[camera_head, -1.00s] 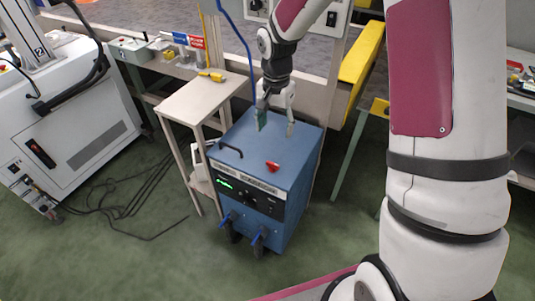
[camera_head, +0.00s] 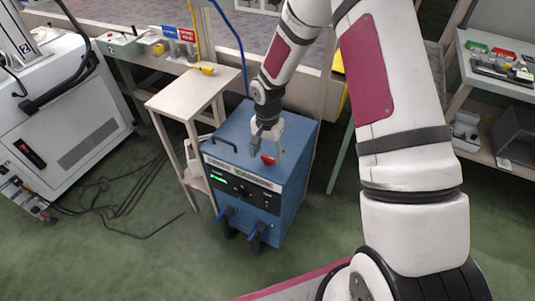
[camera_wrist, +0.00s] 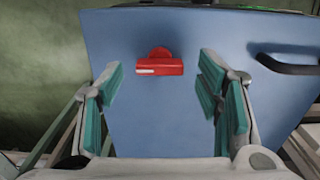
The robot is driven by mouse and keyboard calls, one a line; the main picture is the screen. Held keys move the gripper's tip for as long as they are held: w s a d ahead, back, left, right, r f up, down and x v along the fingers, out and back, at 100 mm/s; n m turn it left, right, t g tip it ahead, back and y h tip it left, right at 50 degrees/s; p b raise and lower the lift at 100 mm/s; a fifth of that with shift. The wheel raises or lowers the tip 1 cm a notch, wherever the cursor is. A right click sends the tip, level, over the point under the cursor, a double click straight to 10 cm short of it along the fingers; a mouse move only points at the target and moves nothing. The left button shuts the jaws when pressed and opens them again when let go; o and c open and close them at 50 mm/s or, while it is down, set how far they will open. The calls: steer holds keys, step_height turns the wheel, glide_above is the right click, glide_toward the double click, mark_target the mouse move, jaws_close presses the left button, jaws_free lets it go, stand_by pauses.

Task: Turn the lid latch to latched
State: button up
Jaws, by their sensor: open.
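The lid latch (camera_wrist: 159,66) is a red knob with a bar handle and a white mark at one end, on the blue lid (camera_wrist: 190,32) of a wheeled cabinet (camera_head: 262,190). In the wrist view its bar lies crosswise, left to right. The latch also shows in the head view (camera_head: 267,159), near the lid's front edge. My gripper (camera_wrist: 164,90) is open, with teal-padded fingers on either side of the latch in the picture. They look apart from it. In the head view my gripper (camera_head: 267,150) is just above the latch, partly covering it.
A black handle (camera_wrist: 287,66) stands on the lid. A beige side table (camera_head: 195,92) with a yellow tool is left of the cabinet. A white machine (camera_head: 65,115) stands farther left, with cables on the floor. Green floor is open in front.

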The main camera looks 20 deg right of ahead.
steer(key=shift+f, duration=0.5)
steer(key=c, duration=1.2)
steer(key=shift+o, duration=0.2)
